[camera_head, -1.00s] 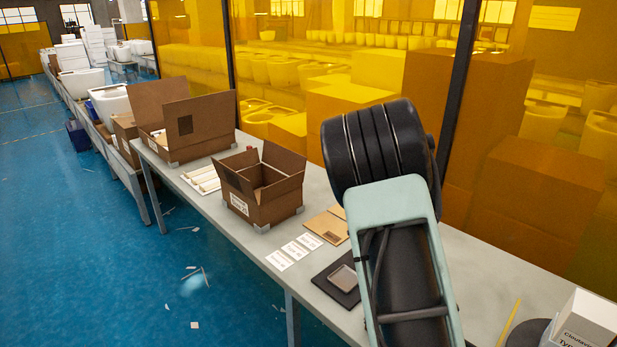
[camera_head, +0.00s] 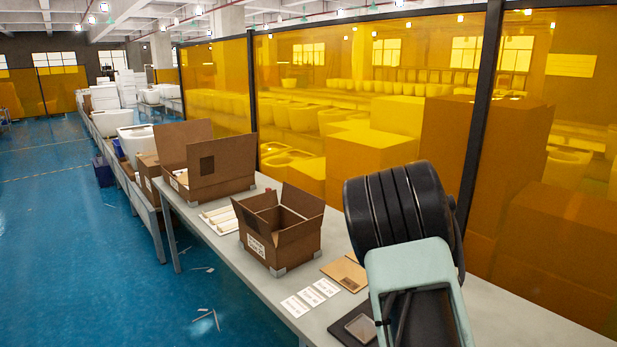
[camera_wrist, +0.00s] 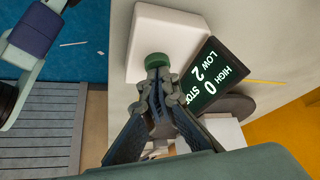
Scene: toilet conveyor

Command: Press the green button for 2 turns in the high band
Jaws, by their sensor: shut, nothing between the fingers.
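In the wrist view, the green button (camera_wrist: 156,61) is a round cap on a white box (camera_wrist: 160,22). My gripper (camera_wrist: 158,76) is shut and empty, with its fingertips right at the button's near edge. I cannot tell whether they touch it or sit just short of it. A dark display (camera_wrist: 214,75) beside the box carries the white words LOW, HIGH and STOP. It reads 2 beside LOW and 0 beside HIGH. The fingers hide part of the button's near side. The button and the gripper are not in the head view.
In the head view, the long grey bench (camera_head: 215,256) holds an open brown carton (camera_head: 280,237), a larger open carton (camera_head: 207,160), white cards (camera_head: 310,297) and a black pad (camera_head: 353,325). Amber panels (camera_head: 330,80) stand behind it. The blue floor (camera_head: 80,260) at left is mostly clear.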

